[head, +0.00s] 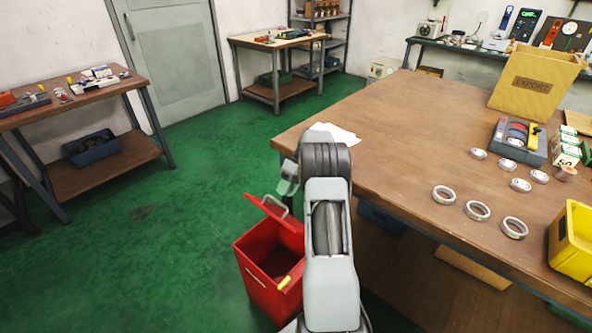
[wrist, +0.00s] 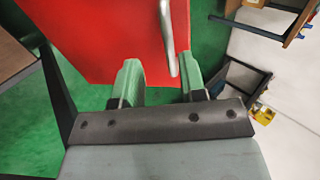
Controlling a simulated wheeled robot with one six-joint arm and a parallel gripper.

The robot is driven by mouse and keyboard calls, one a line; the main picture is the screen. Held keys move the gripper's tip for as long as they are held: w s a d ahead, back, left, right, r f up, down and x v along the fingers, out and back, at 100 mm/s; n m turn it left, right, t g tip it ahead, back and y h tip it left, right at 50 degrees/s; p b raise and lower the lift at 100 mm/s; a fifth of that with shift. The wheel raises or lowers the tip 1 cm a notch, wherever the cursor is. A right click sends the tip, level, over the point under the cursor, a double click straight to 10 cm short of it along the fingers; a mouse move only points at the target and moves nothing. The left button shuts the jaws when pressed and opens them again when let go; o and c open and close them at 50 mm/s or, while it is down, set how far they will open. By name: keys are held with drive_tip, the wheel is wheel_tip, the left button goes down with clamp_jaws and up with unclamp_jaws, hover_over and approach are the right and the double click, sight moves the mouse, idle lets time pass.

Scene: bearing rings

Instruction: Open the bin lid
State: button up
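The red bin (head: 262,287) stands on the green floor just left of my arm. Its lid (head: 278,218) is tilted up from the opening, and the dark inside shows below it. A pale handle (head: 272,201) is on the lid's upper part. In the wrist view, the red lid panel (wrist: 95,40) fills the upper left, with the metal handle (wrist: 168,38) on it. My gripper (wrist: 160,75) is open, its two green fingers apart, with the handle's lower end between them near the right finger. Contact cannot be told. In the head view, my arm partly hides my gripper.
A large wooden table (head: 400,125) stands close on the right, bearing metal rings (head: 477,211), a yellow bin (head: 572,243) and a cardboard box (head: 535,85). A workbench (head: 90,95) is at the left. The floor between bench and bin is clear.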

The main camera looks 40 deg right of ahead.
drive_tip(key=p+v, duration=0.2)
drive_tip(key=v, duration=0.8)
drive_tip(key=shift+d+r, duration=0.15)
drive_tip(key=shift+d, duration=0.1)
